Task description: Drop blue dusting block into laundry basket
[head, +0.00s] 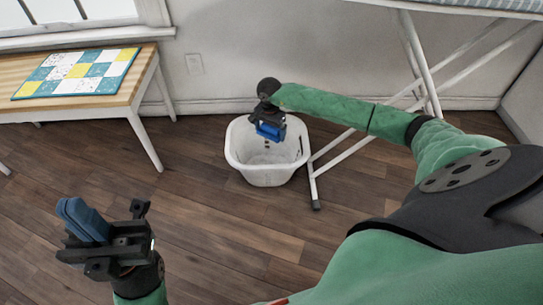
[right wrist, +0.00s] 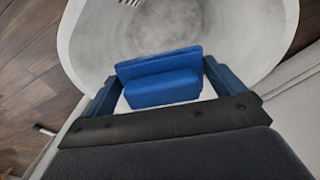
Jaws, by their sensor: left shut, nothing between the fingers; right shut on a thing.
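The blue dusting block (head: 270,130) is held over the white laundry basket (head: 262,178). My right gripper (head: 268,134) is shut on the block. In the right wrist view the block (right wrist: 160,82) sits between the two blue fingers, with the basket's pale interior (right wrist: 235,35) behind and below it. In the head view the block appears over the basket opening, near its far side. My left gripper (head: 82,218) is shut and empty, above the floor at the lower left, well away from the basket.
A wooden table (head: 150,65) with a patchwork quilt piece (head: 85,72) stands at the left. White ironing board legs (head: 345,140) stand just right of the basket, one foot close to it. The wood floor between table and basket is clear.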

